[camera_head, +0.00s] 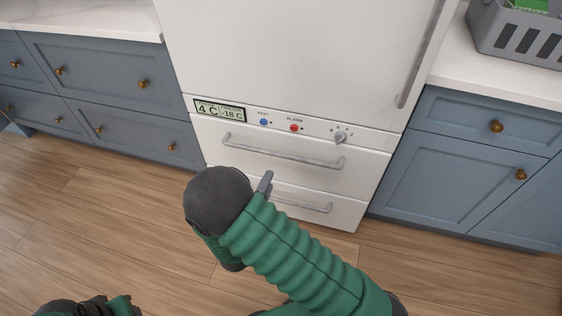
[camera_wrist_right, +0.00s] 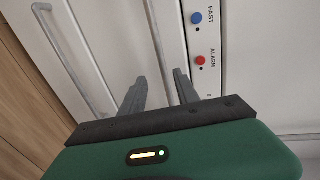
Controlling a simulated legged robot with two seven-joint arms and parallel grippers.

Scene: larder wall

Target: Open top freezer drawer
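The top freezer drawer (camera_head: 300,137) is white and looks closed, with a long bar handle (camera_head: 280,153). In the right wrist view this handle (camera_wrist_right: 153,30) runs down toward the gap between my right fingers. My right gripper (camera_wrist_right: 160,76) is open, its two grey fingers apart with nothing clamped. I cannot tell whether the fingers reach around the bar. In the head view a finger of the right gripper (camera_head: 265,180) shows just below the top handle; the arm hides the rest.
A lower drawer with its own handle (camera_head: 302,204) sits beneath. Above is a panel with a display (camera_head: 219,110), a blue button (camera_head: 264,122), a red button (camera_head: 294,128) and a knob (camera_head: 340,138). Blue cabinets (camera_head: 110,75) flank the fridge. The wooden floor (camera_head: 90,210) is clear.

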